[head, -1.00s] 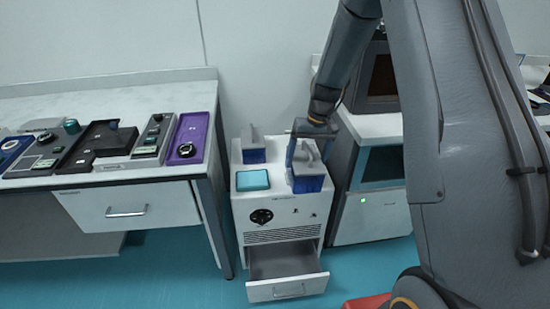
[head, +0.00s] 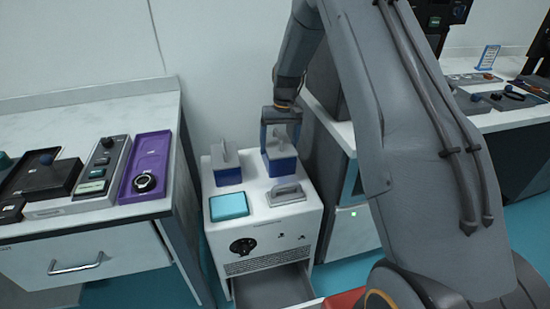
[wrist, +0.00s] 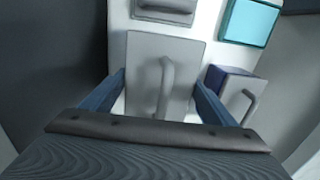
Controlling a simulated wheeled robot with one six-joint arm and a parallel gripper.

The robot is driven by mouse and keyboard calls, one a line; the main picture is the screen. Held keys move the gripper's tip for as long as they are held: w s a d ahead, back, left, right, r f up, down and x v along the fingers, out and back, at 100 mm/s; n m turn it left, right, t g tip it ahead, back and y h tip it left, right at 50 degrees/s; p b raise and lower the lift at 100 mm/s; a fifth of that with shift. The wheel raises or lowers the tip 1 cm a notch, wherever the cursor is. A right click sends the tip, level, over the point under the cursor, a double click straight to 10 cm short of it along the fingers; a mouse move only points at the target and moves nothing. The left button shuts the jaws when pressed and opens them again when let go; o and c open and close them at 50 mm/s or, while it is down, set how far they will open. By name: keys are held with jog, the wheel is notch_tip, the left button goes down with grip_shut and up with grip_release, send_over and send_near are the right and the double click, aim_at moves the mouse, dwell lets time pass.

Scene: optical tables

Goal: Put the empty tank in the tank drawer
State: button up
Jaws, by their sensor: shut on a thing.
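My gripper (head: 281,138) is shut on a tank (head: 280,166) with a blue body and a grey handled top. The held tank is over the back right of the white unit's top; I cannot tell whether it touches the surface. In the wrist view its grey top (wrist: 142,65) lies between my blue fingers. A second, similar tank (head: 228,176) stands at the back left and also shows in the wrist view (wrist: 216,78). The tank drawer (head: 268,292) at the unit's foot is pulled open; the part seen is bare. I cannot see which tank is empty.
The white unit (head: 262,222) also bears a teal block (head: 229,205) and a grey handled plate (head: 287,194) near its front. A bench (head: 85,225) with instruments and a purple tray (head: 148,165) stands left. A cabinet (head: 350,232) stands close on the right.

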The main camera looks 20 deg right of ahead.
jog(key=shift+f+p, duration=0.3)
jog(key=shift+f, duration=2.05)
jog(key=o, duration=1.4)
jog(key=shift+f, duration=0.15)
jog(key=o, duration=0.4)
